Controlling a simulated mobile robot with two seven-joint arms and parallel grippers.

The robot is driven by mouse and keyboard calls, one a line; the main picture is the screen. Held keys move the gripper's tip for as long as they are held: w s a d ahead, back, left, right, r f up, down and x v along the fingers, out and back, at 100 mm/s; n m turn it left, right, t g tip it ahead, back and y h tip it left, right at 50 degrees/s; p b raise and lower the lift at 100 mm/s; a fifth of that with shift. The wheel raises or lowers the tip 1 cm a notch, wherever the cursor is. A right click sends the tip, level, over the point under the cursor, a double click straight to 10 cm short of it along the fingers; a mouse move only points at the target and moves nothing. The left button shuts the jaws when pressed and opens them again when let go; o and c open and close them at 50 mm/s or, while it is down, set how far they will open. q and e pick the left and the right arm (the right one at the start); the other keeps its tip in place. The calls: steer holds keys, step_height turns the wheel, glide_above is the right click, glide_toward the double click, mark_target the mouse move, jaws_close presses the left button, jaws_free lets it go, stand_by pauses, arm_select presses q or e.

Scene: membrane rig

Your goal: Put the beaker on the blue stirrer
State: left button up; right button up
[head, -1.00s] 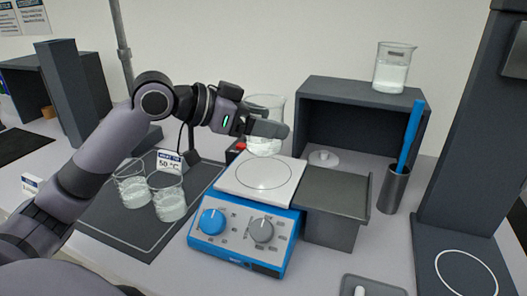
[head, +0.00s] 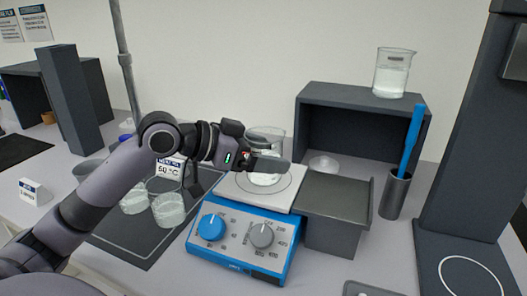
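The beaker (head: 264,139) is clear glass with white contents low inside. It is upright over the white top plate of the blue stirrer (head: 240,238), within the ring marked on the plate. Its base looks at or very near the plate; I cannot tell if it touches. My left gripper (head: 266,163) is around the beaker from the left, one finger across its front and the other hidden, and appears shut on it. My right gripper is not in view.
Two more beakers (head: 168,209) stand on a dark mat at left, partly behind my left arm. A grey box (head: 335,205) adjoins the stirrer at right. A dark shelf (head: 350,95) bears another beaker (head: 393,75). A cup (head: 394,195) holds a blue stick.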

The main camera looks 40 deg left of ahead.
arm_select(q)
steer(key=shift+r, duration=0.1)
steer(key=shift+s+a+r, duration=0.1)
steer(key=shift+s+a, duration=0.1)
steer(key=shift+s, duration=0.05)
steer(key=b+v, duration=0.2)
steer(key=v, duration=0.9)
steer(key=shift+s+r, duration=0.1)
steer(key=shift+s, duration=0.05)
stand_by(0.5)
